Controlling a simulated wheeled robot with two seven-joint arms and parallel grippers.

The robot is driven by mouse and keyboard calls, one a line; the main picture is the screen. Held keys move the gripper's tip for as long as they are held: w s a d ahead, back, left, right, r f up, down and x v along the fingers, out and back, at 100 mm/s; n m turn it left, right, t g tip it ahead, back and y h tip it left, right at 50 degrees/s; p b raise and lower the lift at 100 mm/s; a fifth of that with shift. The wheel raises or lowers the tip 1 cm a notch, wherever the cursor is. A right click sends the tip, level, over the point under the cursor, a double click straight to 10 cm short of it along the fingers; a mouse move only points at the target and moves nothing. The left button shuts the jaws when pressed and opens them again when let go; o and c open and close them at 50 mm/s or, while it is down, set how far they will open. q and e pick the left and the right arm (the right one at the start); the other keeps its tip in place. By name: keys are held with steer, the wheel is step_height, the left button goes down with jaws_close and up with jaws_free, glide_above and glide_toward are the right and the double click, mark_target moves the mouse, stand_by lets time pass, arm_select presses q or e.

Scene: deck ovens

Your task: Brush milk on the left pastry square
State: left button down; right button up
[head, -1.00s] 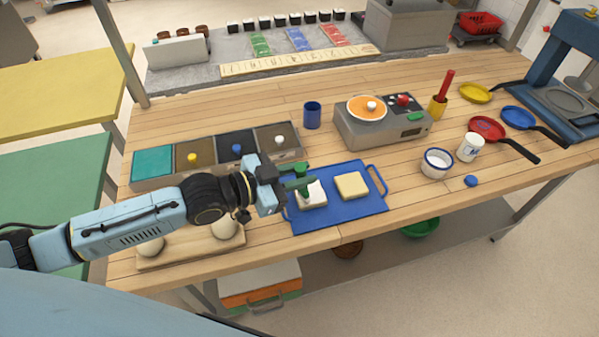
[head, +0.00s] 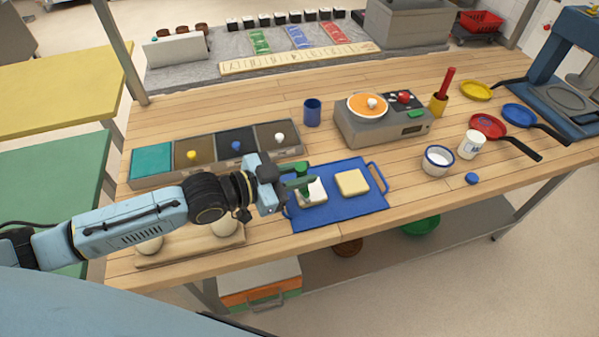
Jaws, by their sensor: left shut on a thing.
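The left pastry square (head: 316,194) lies on a blue tray (head: 330,218) on the wooden table. It is pale and partly hidden by my left gripper. The right pastry square (head: 352,183) lies beside it on the tray and looks more yellow. My left gripper (head: 292,184) is shut on a green-handled brush (head: 303,179) above the left square. I cannot tell whether its bristles touch the square. A white bowl with a blue rim (head: 438,161) stands to the right and holds something white. A white cup with a dark label (head: 472,144) stands beside it. My right gripper is not in view.
A row of lidded compartments (head: 215,153) stands behind my left arm. A blue cup (head: 312,113) and a grey appliance with an orange disc (head: 383,125) stand behind the tray. Dough balls on a board (head: 190,246) lie under my arm. Pans (head: 487,125) are at the right.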

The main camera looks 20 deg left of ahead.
arm_select(q)
steer(key=shift+w+d, duration=0.2)
steer(key=shift+w, duration=0.65)
steer(key=shift+a, duration=0.1)
steer(key=shift+w+a+b, duration=0.2)
steer(key=shift+w+b, duration=0.05)
steer(key=shift+b, duration=0.15)
steer(key=shift+a, duration=0.1)
steer(key=shift+s+a+p, duration=0.4)
steer(key=shift+s+a, duration=0.25)
steer(key=shift+a, duration=0.2)
steer(key=shift+r, duration=0.15)
